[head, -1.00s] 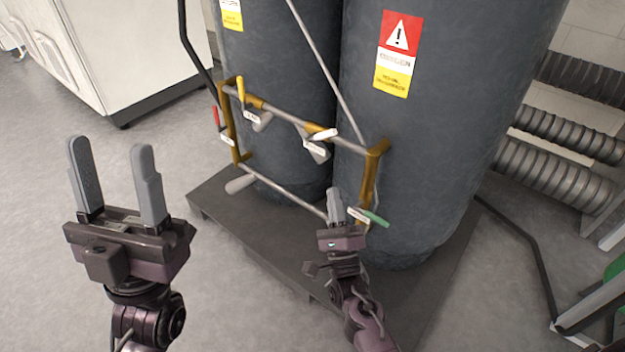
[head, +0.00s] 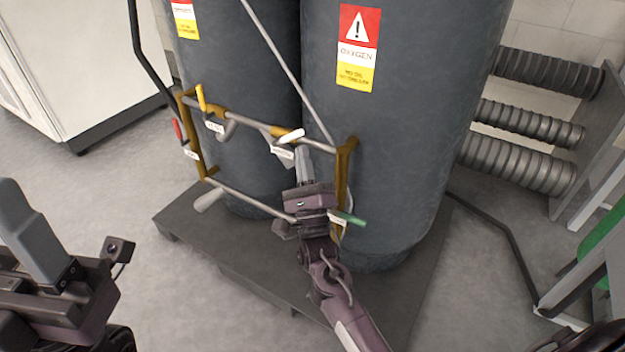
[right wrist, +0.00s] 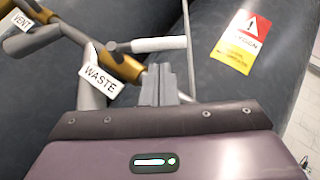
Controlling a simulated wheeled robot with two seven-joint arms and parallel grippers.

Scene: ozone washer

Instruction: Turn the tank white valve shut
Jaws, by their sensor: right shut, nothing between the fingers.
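The white valve handle (head: 291,135) sits on the upper pipe of the brass and grey manifold in front of the dark tanks. It points out to the right, roughly level, in the right wrist view (right wrist: 160,44). My right gripper (head: 303,152) is shut and empty, its fingertips just below the white handle. In the right wrist view the closed fingers (right wrist: 159,72) stand under the handle; I cannot tell whether they touch it. My left gripper (head: 28,225) is at the left edge of the head view, with only one finger clearly visible.
A WASTE tag (right wrist: 101,79) hangs beside the white handle. Yellow (head: 201,97), red (head: 178,131) and green (head: 347,217) handles are on the same frame. The oxygen tank (head: 410,130) rises close behind. A dark pallet (head: 260,265) lies below. Ribbed hoses (head: 515,165) are at right.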

